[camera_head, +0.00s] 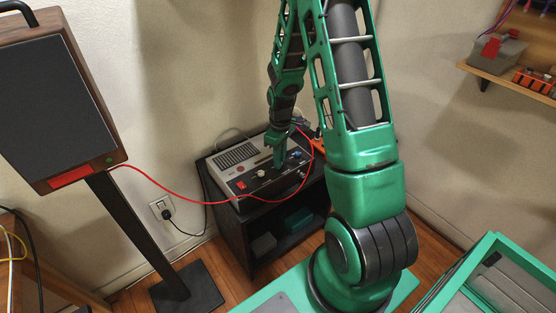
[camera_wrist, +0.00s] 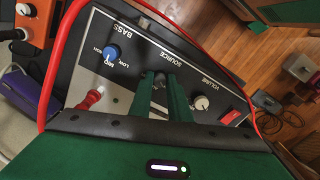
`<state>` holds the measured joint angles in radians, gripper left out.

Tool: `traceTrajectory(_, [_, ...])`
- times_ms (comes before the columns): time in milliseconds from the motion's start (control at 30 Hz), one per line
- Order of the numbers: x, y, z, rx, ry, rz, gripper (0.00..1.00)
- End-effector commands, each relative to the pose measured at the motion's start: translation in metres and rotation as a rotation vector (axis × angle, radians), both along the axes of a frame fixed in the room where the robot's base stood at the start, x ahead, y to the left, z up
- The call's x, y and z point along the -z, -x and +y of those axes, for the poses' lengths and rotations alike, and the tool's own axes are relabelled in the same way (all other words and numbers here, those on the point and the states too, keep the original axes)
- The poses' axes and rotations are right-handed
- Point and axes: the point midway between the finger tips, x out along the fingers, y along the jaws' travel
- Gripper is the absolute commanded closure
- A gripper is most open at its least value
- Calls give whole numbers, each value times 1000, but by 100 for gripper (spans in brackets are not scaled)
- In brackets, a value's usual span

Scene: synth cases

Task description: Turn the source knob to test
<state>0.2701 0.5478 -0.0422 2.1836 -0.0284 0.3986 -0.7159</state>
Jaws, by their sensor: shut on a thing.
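The amplifier-like unit (camera_head: 237,155) sits on a black stand against the wall. Its dark front panel (camera_wrist: 200,68) shows the labels BASS, SOURCE and VOLUME in the wrist view. The grey source knob (camera_wrist: 159,82) lies below the SOURCE label, between the green fingers of my gripper (camera_wrist: 160,88). The fingers are closed on it and hide most of it, so its pointer and position marks, including any test mark, cannot be read. In the head view my gripper (camera_head: 280,153) reaches down to the panel and hides the source knob.
A blue bass knob (camera_wrist: 112,51) and a white volume knob (camera_wrist: 201,102) flank the source knob. A red switch (camera_wrist: 231,116) sits past volume. A red plug (camera_wrist: 91,99) and looping red cable (camera_head: 185,199) are close. A speaker (camera_head: 45,90) stands left.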

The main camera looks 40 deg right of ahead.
Motion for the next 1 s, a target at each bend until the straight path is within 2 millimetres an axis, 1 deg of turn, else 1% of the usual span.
traceTrajectory(167, [0,0,-1,41,1,0,100])
traceTrajectory(367, [0,0,-1,156,1,0,100])
traceTrajectory(1000, [-1,0,-1,749,1,-1,100])
